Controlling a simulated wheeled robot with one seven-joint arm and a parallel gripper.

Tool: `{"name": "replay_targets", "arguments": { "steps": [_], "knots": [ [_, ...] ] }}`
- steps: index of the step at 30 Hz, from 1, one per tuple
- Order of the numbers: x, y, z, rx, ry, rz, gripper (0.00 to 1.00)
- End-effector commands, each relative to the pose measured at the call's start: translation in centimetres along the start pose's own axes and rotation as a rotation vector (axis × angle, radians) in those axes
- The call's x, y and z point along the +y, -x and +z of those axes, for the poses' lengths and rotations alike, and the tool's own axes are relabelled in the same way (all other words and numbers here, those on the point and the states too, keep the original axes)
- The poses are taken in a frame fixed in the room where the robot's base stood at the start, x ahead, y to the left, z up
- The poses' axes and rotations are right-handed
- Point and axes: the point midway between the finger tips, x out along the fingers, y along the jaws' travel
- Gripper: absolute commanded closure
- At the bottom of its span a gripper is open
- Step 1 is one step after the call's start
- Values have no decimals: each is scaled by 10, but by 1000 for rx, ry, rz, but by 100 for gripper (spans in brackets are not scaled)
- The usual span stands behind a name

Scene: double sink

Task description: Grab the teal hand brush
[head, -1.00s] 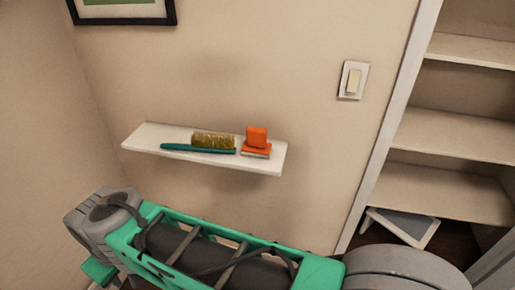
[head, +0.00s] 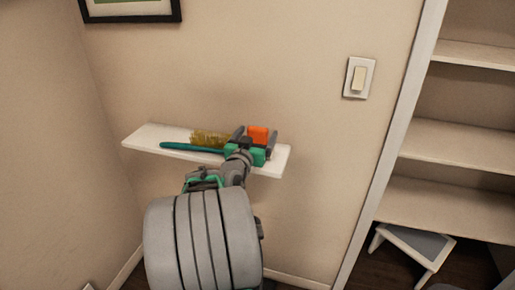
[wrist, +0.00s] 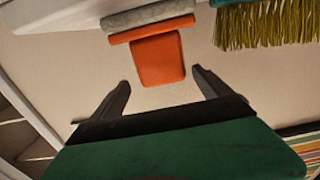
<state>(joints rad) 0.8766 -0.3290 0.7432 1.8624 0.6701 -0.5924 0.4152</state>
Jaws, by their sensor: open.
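The teal hand brush (head: 178,148) lies on the white wall shelf, its handle to the left and its yellow bristles (head: 208,138) standing up behind. Its right end is hidden by my gripper in the head view. In the wrist view, its bristles (wrist: 262,26) and a strip of its teal back (wrist: 232,3) show at the top right. My gripper (head: 255,140) is open at the right part of the shelf, in front of the orange scraper (head: 258,133). In the wrist view, the open, empty fingers (wrist: 162,80) point at the scraper (wrist: 158,60), with the brush off to the side.
The white shelf (head: 148,138) is narrow and fixed to the wall. A light switch (head: 359,78) is at the right on the wall. A tall shelf unit (head: 460,140) and a small stool (head: 415,250) stand farther right. A framed picture (head: 130,10) hangs above.

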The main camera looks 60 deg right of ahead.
Motion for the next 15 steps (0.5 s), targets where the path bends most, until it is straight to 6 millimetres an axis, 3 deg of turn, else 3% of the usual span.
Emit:
{"name": "replay_targets", "arguments": {
  "steps": [9,15],
  "knots": [
    [-4,-51,1,-3,1,0,11],
    [-5,-58,2,-2,0,-4,11]
  ]
}}
